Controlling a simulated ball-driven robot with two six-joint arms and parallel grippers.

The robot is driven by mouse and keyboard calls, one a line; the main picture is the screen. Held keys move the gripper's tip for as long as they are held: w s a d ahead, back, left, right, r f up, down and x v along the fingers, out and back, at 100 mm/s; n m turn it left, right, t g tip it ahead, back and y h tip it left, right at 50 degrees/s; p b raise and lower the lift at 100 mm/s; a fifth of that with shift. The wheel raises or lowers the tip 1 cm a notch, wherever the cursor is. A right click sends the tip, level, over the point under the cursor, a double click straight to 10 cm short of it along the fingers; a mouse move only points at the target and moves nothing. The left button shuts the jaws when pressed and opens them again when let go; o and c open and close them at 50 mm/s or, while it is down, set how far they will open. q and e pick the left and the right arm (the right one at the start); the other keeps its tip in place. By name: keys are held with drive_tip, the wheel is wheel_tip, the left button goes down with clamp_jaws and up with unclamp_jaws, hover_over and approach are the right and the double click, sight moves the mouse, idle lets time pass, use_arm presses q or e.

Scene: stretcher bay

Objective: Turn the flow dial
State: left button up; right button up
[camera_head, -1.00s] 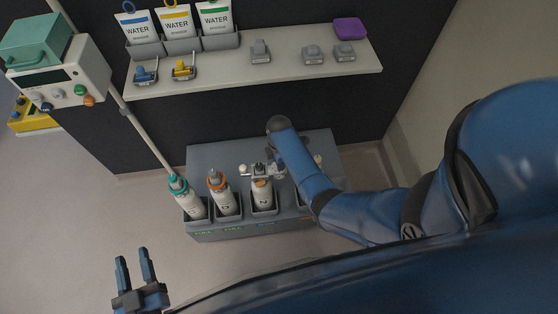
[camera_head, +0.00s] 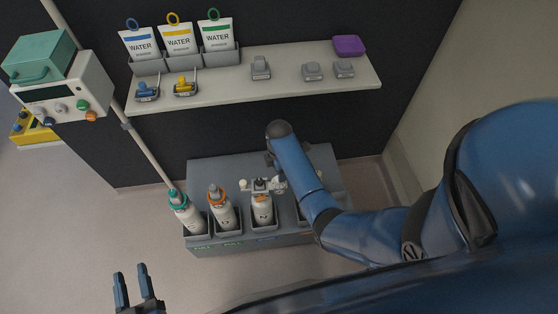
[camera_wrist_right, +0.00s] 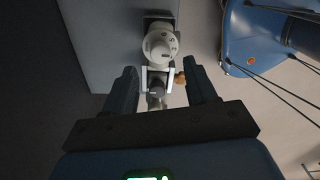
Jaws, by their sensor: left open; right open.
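A small regulator fitting (camera_head: 260,185) sits at the top of the white cylinder (camera_head: 262,209) in the grey rack. It has a pale knob at its left and a round pale part (camera_head: 279,184) at its right; I cannot tell surely which is the flow dial. My right gripper (camera_head: 271,160) is just behind the fitting, partly hidden by its own arm. In the right wrist view its open fingers (camera_wrist_right: 161,89) stand either side of a grey-white fitting (camera_wrist_right: 157,84), apart from it, with a marked white round body (camera_wrist_right: 161,44) beyond. My left gripper (camera_head: 138,287) is open and empty at the lower left.
Cylinders with teal (camera_head: 178,197) and orange (camera_head: 214,191) collars stand left in the rack (camera_head: 205,170). Above is a shelf (camera_head: 215,95) with water bags (camera_head: 180,40), clamps and a purple box (camera_head: 348,45). A pump on a pole (camera_head: 65,90) stands left. Floor at lower left is clear.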

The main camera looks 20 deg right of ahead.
drive_tip(key=shift+r, duration=2.85)
drive_tip(key=w+r+m+t+b, duration=0.1)
drive_tip(key=w+r+m+t, duration=0.8)
drive_tip(key=m+t, duration=0.3)
drive_tip(key=s+a+r+m+t+b, duration=0.1)
drive_tip(key=s+r+m+t, duration=0.25)
drive_tip(key=s, duration=0.85)
drive_tip(key=s+r+m+t+b, duration=0.2)
drive_tip(key=s+r+t, duration=0.25)
drive_tip(key=s, duration=0.65)
drive_tip(key=s+f+g, duration=0.2)
drive_tip(key=s+f, duration=0.1)
drive_tip(key=s, duration=0.7)
drive_tip(key=shift+s+a+f+b, duration=0.15)
drive_tip(key=shift+s+f+b, duration=0.1)
drive_tip(key=shift+f+b, duration=0.1)
